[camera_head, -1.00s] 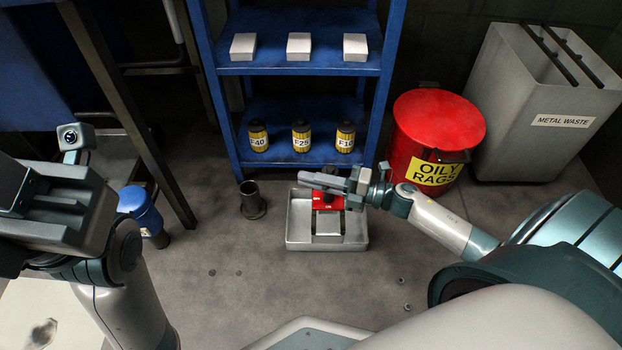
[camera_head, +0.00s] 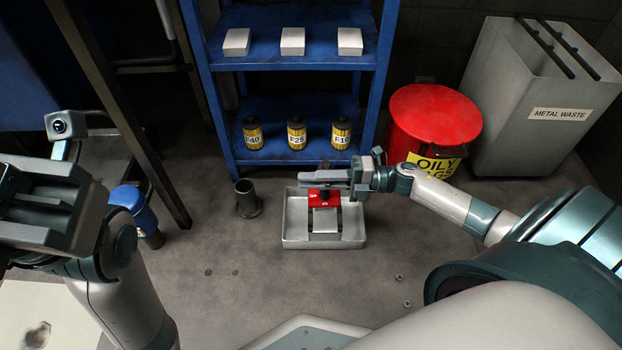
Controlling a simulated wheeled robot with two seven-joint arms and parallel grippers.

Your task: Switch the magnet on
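The red magnet (camera_head: 318,201) with a dark knob on it is in the metal tray (camera_head: 290,235) on the floor, above a pale block (camera_head: 325,222). My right gripper (camera_head: 322,176) reaches in from the right and is at the magnet's far upper side, over the dark knob. Its fingers lie nearly level and point left. I cannot tell whether they touch the knob or how far apart they are. My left gripper (camera_head: 50,205) is at the left edge, far from the tray; its fingertips are not clear.
A blue shelf (camera_head: 290,165) behind the tray holds labelled filter cans (camera_head: 296,134) and white boxes (camera_head: 292,42). A red oily rags bin (camera_head: 432,110) and a metal waste bin (camera_head: 520,100) stand right. A dark pipe piece (camera_head: 247,200) stands left of the tray.

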